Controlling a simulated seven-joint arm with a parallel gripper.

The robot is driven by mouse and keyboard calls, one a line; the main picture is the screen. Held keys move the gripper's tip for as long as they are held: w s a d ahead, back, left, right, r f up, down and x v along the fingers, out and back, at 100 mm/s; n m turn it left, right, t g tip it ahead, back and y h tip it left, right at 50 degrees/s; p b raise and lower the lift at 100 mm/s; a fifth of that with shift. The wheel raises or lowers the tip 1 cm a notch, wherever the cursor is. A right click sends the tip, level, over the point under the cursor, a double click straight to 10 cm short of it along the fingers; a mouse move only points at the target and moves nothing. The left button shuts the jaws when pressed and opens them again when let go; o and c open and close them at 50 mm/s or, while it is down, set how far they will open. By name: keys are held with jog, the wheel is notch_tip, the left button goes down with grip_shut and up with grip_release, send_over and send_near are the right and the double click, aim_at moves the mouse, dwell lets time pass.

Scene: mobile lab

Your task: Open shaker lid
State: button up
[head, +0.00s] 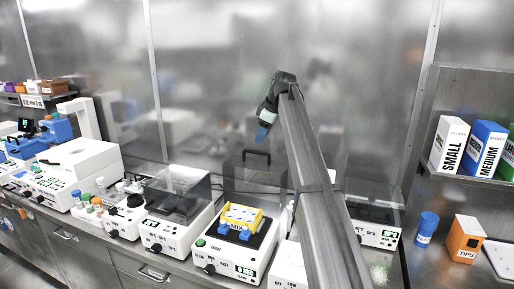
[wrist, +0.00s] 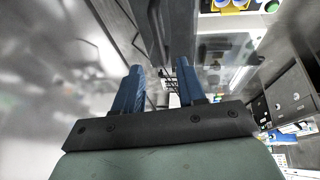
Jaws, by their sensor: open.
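The white shaker (head: 232,257) stands on the bench with a yellow rack (head: 243,213) on its dark platform, blue clamps and a MIX label. A tinted see-through lid (head: 252,182) with a black handle (head: 256,153) stands raised behind the platform. My gripper (head: 262,136), with blue fingers, is in the air just above and beside the handle, apart from it. In the wrist view the open fingers (wrist: 158,85) are empty; the dark lid and handle (wrist: 153,22) lie beyond them, and the shaker's green button (wrist: 271,7) shows at the top.
A device with a closed clear cover (head: 178,195) stands left of the shaker. My arm passes on the right, hiding part of the bench. A blue-capped container (head: 427,228) and an orange TIPS box (head: 465,239) stand far right. A metal wall (head: 220,90) is behind.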

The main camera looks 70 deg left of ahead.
aim_at(257, 152)
jog(key=x, duration=0.6)
jog(key=shift+a+f, duration=0.15)
jog(key=shift+f, duration=0.05)
jog(key=shift+c, duration=0.5)
grip_shut()
